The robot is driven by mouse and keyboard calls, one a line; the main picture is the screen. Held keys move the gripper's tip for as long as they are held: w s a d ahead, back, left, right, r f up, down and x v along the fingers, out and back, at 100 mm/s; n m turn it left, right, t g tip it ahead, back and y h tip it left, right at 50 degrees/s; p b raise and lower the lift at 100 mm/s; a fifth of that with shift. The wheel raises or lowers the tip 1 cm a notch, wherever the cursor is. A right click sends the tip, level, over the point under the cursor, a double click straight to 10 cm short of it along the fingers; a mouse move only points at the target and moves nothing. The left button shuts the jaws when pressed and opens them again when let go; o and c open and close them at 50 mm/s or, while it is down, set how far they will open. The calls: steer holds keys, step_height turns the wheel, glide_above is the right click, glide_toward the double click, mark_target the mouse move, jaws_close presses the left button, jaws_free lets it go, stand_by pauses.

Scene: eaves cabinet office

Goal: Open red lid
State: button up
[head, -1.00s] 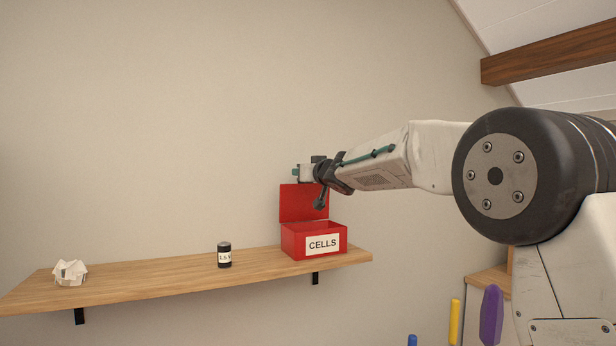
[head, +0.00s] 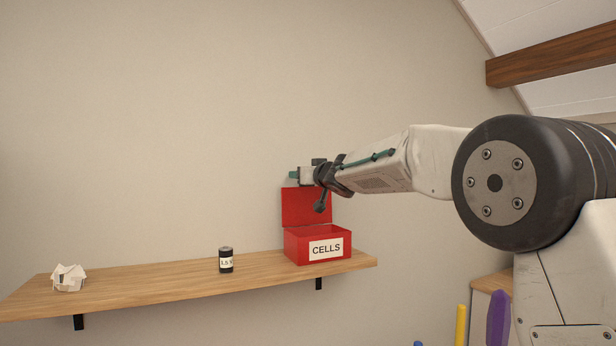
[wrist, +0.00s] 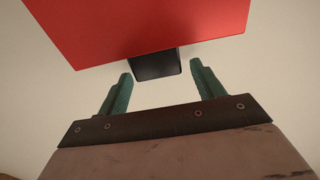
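The red box labelled CELLS (head: 318,246) stands on the right part of the wooden shelf. Its red lid (head: 305,206) stands upright at the back of the box, so the box is open at the top. My gripper (head: 294,175) is at the lid's upper edge in the head view. In the wrist view the red lid (wrist: 140,25) fills the top, with a dark tab (wrist: 157,65) at its edge. The green fingers of my gripper (wrist: 157,82) are spread apart, with the tab just beyond and between their tips. Nothing is held.
The wooden shelf (head: 150,285) also carries a dark battery (head: 226,260) left of the box and a crumpled paper ball (head: 68,278) at the left end. The shelf between them is clear. A wooden beam (head: 550,55) crosses at the upper right. Yellow (head: 461,325) and purple (head: 498,317) items show below.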

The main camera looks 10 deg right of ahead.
steer(key=v, duration=0.7)
steer(key=shift+s, duration=0.35)
steer(key=shift+d, duration=0.15)
steer(key=s+d+f+m+g+h, duration=0.1)
steer(key=s+d+f+g+h, duration=0.1)
steer(key=s+d+f, duration=0.45)
steer(key=s+d+f+m+g+h, duration=0.2)
steer(key=s+d+g+h, duration=0.1)
steer(key=s, duration=0.7)
steer(key=s+d+f+m+g+h, duration=0.15)
steer(key=s+d+f, duration=0.3)
steer(key=s, duration=0.45)
steer(key=s+f+g, duration=0.3)
steer(key=s+f, duration=0.2)
steer(key=s, duration=0.5)
steer(key=s+f+g+y, duration=0.1)
steer(key=s+f+g, duration=0.2)
steer(key=s+f, duration=0.3)
steer(key=s+a+f+g, duration=0.1)
steer(key=s+f+g, duration=0.2)
steer(key=s, duration=1)
step_height(320, 180, down, 3)
steer(key=shift+s+r+n, duration=0.1)
steer(key=shift+s+n, duration=0.2)
steer(key=shift+n, duration=0.15)
